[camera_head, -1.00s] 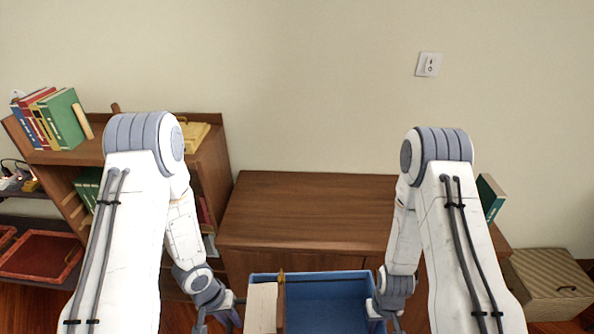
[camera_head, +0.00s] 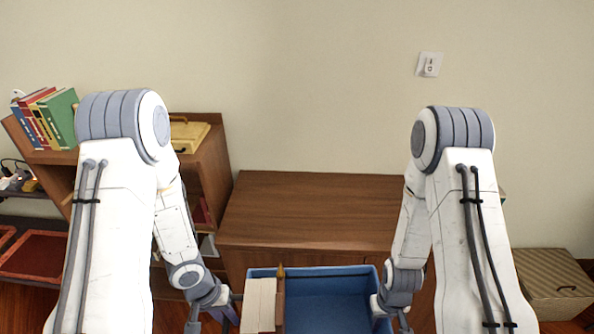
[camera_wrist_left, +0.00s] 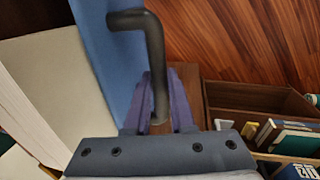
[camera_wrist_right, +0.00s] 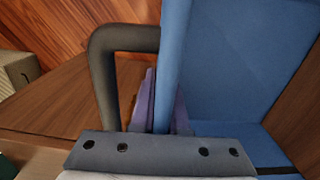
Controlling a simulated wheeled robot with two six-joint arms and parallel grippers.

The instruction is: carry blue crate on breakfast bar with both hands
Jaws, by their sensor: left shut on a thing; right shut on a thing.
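The blue crate (camera_head: 330,271) is at the bottom centre of the head view, in front of a brown wooden cabinet. Pale blocks or books (camera_head: 259,303) and a brown upright piece (camera_head: 280,305) are in its left part; the right part looks empty. My left gripper (camera_head: 230,314) is at its left side, shut on the crate's black handle (camera_wrist_left: 156,60) in the left wrist view. My right gripper (camera_head: 382,308) is at its right side. In the right wrist view its fingers (camera_wrist_right: 163,112) are shut on the blue wall, beside the other black handle (camera_wrist_right: 103,75). The crate's underside is hidden.
The brown cabinet's top (camera_head: 310,205) is bare, against the wall. A low shelf with books (camera_head: 45,118) and a yellow case (camera_head: 190,135) stands left. A red tray (camera_head: 35,257) is at lower left and a ribbed box (camera_head: 555,285) at lower right.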

